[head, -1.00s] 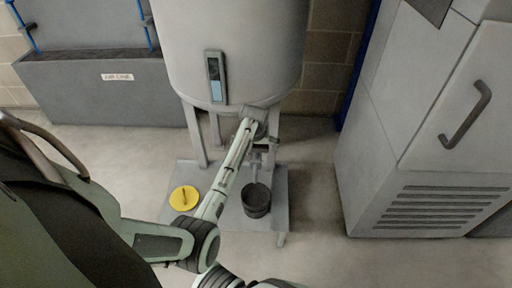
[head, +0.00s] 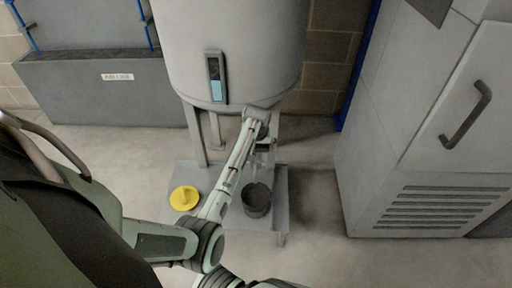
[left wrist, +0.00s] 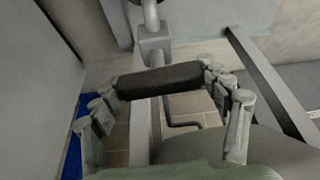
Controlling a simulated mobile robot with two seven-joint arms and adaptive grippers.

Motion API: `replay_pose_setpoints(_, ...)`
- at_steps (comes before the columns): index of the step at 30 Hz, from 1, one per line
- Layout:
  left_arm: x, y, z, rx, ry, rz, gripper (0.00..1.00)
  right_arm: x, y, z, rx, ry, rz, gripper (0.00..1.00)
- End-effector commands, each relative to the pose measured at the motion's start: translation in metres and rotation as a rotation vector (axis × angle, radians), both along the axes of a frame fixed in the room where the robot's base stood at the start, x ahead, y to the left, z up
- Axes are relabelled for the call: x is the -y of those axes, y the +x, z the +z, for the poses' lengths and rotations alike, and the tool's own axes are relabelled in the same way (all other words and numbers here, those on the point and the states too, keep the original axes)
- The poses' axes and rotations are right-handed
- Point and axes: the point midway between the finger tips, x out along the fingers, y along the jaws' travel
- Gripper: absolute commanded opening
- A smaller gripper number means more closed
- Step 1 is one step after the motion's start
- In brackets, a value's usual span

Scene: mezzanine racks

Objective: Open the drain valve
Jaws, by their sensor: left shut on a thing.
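The drain valve is at the bottom of the grey tank (head: 230,50). Its black handle grip (left wrist: 160,81) lies across the left wrist view between my fingers, with grey pipework (left wrist: 153,40) behind it. My left gripper (left wrist: 163,88) is shut on this handle, one finger set at each end. In the head view my left gripper (head: 264,132) is at the valve under the tank, and my wrist hides much of the valve. A dark bucket (head: 257,207) stands below the valve. My right gripper is not in view.
The tank stands on legs over a grey base plate (head: 283,205). A yellow round piece (head: 184,198) lies on the plate at left. A grey cabinet (head: 425,110) stands at right. A dark grey trough (head: 100,88) stands at the back left.

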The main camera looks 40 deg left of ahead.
Motion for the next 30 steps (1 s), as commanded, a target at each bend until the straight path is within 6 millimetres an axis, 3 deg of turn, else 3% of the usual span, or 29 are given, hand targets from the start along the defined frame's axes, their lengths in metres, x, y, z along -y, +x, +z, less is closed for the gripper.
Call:
replay_pose_setpoints(21, 0.002, 0.001, -0.001, -0.003, -0.003, 0.627, 0.47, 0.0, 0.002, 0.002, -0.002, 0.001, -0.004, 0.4)
replay_pose_setpoints(30, 0.001, 0.001, -0.002, -0.002, -0.003, 0.912, 0.47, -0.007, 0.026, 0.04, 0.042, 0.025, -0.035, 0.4)
